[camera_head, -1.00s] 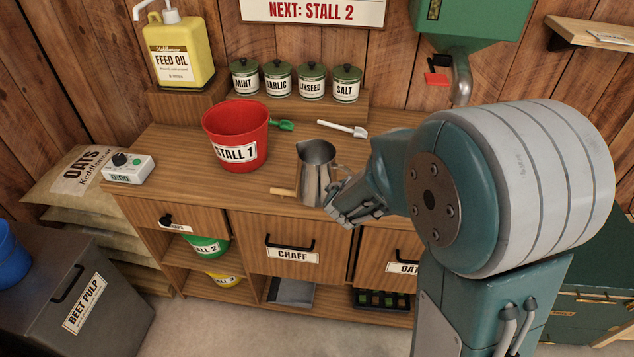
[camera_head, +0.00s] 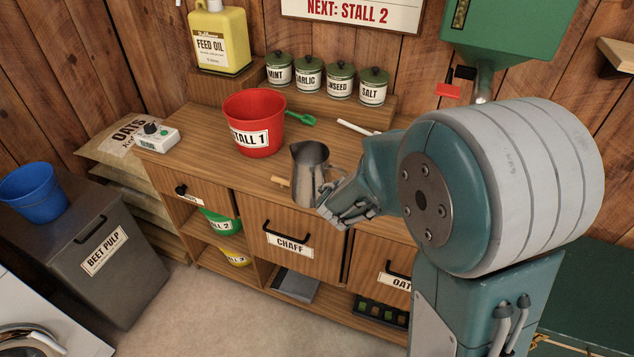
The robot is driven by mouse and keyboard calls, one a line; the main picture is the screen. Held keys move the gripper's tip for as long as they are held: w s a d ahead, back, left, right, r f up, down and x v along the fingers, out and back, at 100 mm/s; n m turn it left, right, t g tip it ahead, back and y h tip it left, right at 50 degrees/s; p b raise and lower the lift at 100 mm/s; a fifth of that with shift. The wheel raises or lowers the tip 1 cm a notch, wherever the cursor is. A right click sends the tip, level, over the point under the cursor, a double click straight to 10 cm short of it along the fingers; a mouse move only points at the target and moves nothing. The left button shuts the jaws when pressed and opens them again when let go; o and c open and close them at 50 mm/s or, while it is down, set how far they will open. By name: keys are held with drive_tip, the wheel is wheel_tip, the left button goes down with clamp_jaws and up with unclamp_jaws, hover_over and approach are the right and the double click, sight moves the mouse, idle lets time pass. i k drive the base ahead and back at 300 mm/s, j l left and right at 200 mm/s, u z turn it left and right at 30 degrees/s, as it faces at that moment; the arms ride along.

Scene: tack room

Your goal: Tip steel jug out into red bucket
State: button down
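The steel jug (camera_head: 308,172) is roughly upright at the front of the wooden counter, to the right of the red bucket and nearer me. My gripper (camera_head: 338,200) is at the jug's right side, with its fingers closed at the handle side; the handle is mostly hidden by them. The jug's inside is dark and I cannot see what it holds. The red bucket (camera_head: 262,108), labelled STALL 1, stands upright on the counter (camera_head: 205,143). The jug and the bucket are apart.
A green scoop (camera_head: 303,118) lies right of the bucket and a white-handled tool (camera_head: 356,127) behind the jug. Labelled canisters (camera_head: 340,82) and a yellow oil jug (camera_head: 222,40) stand at the back. A small scale-like box (camera_head: 156,136) sits at the counter's left end.

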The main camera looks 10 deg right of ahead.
sight(255, 116)
drive_tip(key=j+z, duration=0.5)
drive_tip(key=j, duration=0.2)
drive_tip(key=j+z, duration=0.5)
drive_tip(key=j, duration=0.25)
